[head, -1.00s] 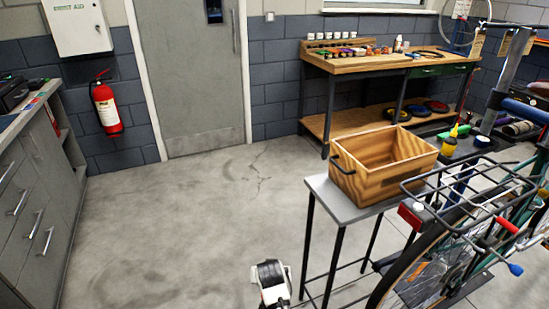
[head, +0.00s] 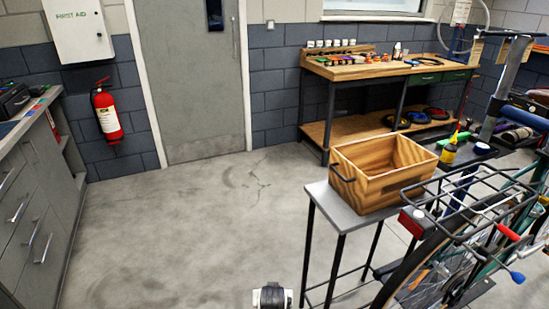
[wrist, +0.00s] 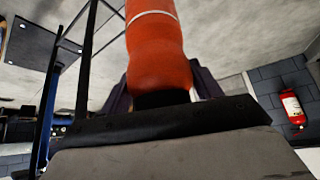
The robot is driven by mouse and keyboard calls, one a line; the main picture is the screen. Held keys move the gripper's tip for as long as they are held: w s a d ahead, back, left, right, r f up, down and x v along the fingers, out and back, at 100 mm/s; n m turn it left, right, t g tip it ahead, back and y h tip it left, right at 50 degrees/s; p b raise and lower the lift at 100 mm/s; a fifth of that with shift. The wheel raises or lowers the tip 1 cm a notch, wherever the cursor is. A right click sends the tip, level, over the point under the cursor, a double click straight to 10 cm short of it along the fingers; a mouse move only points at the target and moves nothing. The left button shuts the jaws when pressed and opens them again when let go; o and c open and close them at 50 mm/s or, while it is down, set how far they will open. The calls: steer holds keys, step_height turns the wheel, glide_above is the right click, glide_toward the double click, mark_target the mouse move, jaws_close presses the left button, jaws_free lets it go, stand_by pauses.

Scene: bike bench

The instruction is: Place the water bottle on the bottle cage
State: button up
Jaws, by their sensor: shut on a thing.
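An orange-red water bottle (wrist: 158,50) with a thin white band and a black end shows in the wrist view. My gripper (wrist: 160,105) is shut on it at the black end, which is partly hidden behind the near finger. The bottle does not show in the head view. A bike (head: 470,240) with a black rear rack (head: 470,195) stands at the right of the head view, partly cut off. I cannot make out the bottle cage on it. A white and black part of my arm shows at the bottom middle of the head view.
A wooden crate (head: 370,190) sits on a small grey table (head: 345,213) beside the bike. A workbench (head: 400,70) stands at the back wall, and a drawer cabinet (head: 35,215) at the left. A fire extinguisher (head: 107,115) hangs by the door. The middle floor is clear.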

steer(key=shift+s+d+f, duration=0.25)
steer(key=shift+s+f, duration=0.4)
steer(key=shift+f, duration=0.1)
steer(key=s+f, duration=0.4)
steer(key=f, duration=0.1)
steer(key=shift+s+f+b, duration=0.15)
steer(key=shift+f+b, duration=0.15)
steer(key=shift+f, duration=0.1)
steer(key=shift+d, duration=0.1)
